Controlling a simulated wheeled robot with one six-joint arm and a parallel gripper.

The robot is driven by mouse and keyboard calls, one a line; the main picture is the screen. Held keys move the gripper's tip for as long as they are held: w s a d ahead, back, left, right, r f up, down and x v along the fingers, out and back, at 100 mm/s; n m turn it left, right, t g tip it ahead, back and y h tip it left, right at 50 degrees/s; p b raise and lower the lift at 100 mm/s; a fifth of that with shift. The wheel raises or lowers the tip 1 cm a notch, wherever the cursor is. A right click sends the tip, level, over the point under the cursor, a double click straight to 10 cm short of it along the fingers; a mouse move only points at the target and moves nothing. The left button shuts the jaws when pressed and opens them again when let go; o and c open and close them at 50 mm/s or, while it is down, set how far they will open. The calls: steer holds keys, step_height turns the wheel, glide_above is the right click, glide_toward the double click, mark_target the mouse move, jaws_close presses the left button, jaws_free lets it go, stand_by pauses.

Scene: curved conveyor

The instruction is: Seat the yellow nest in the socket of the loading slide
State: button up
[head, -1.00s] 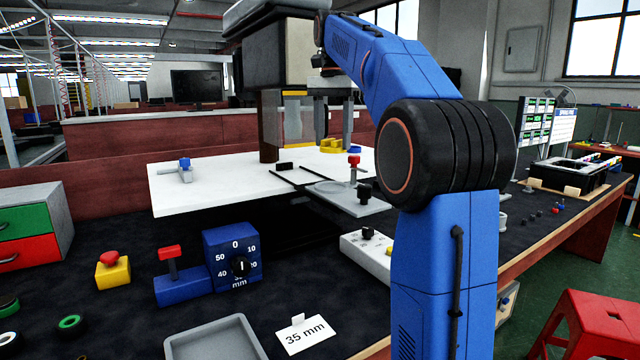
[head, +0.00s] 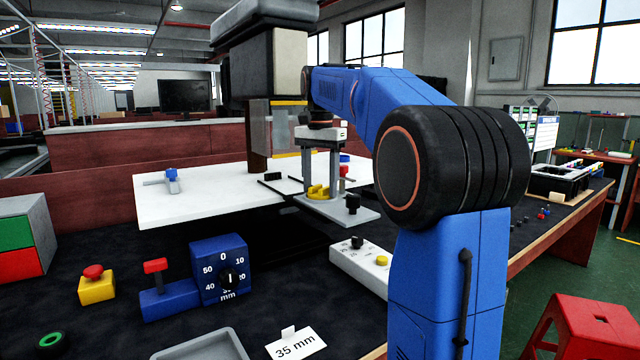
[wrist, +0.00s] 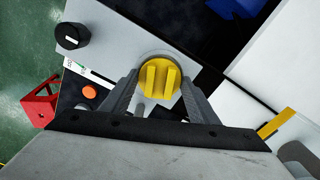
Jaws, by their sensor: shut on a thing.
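The yellow nest (head: 318,192) is between the fingers of my gripper (head: 321,186), which is shut on it. The grey loading slide (head: 354,211) lies under it, with a black knob (head: 353,203) near its front. In the wrist view the nest (wrist: 152,80), a disc with raised ribs, sits between both fingers (wrist: 160,92). A round grey rim shows around part of the nest there, in line with the socket. The nest is at or just above the slide; I cannot tell whether it is down in the socket. A red knob (head: 344,171) stands behind the right finger.
A blue piece (head: 345,158) is partly hidden behind my gripper. A white table (head: 200,205) spreads left of the slide. A white control box (head: 362,262) stands in front of it. A clear guard (head: 275,128) hangs behind my gripper.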

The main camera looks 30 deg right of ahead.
steer(key=o, duration=1)
steer(key=shift+o, duration=0.2)
steer(key=shift+r, duration=0.1)
step_height(320, 180, up, 12)
